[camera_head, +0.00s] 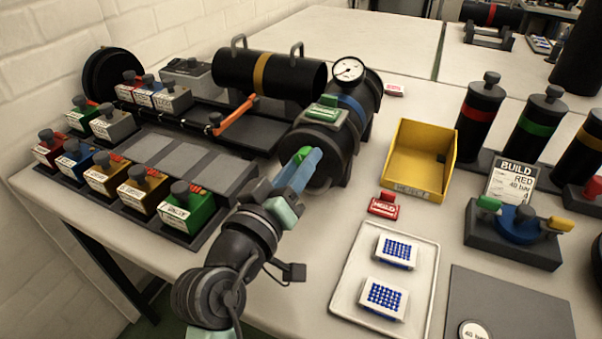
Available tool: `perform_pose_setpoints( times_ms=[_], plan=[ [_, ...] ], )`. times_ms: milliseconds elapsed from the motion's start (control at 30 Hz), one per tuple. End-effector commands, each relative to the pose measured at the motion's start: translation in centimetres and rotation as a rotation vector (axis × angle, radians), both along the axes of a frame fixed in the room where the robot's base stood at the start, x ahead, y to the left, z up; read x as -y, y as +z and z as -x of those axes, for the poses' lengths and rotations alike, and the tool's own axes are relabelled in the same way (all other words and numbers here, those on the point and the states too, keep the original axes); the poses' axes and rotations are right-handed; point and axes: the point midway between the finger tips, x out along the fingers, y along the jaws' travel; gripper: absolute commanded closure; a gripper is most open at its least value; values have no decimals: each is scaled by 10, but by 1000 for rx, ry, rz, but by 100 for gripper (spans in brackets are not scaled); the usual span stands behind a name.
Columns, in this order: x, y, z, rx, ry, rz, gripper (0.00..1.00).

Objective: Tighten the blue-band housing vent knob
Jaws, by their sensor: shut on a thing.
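The blue-band housing (352,105) is a dark cylinder lying on the table at the back centre, with a blue ring around it. A round white gauge (348,69) stands on its top, and a green block (323,111) sits on its near upper side. My gripper (309,160) reaches in from the lower left to the housing's near end face. It is shut on a green part (302,154) there, which appears to be the vent knob. The fingers hide most of the knob, so I cannot tell how far it is turned.
A yellow bin (415,160) stands right of the housing. A red HELD tag (384,206) and a white tray (358,302) lie in front. A black cylinder with a yellow band (260,74) lies behind. Several labelled blocks (137,188) fill the left. A BUILD card (512,182) stands right.

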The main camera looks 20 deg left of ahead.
Motion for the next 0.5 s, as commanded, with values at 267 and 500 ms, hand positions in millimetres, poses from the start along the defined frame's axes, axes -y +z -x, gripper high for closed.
perform_pose_setpoints(
  times_ms=[267,500],
  plan=[
    [0,-3,0,7,0,-208,100],
    [-1,-2,0,10,-1,-315,100]
  ],
)
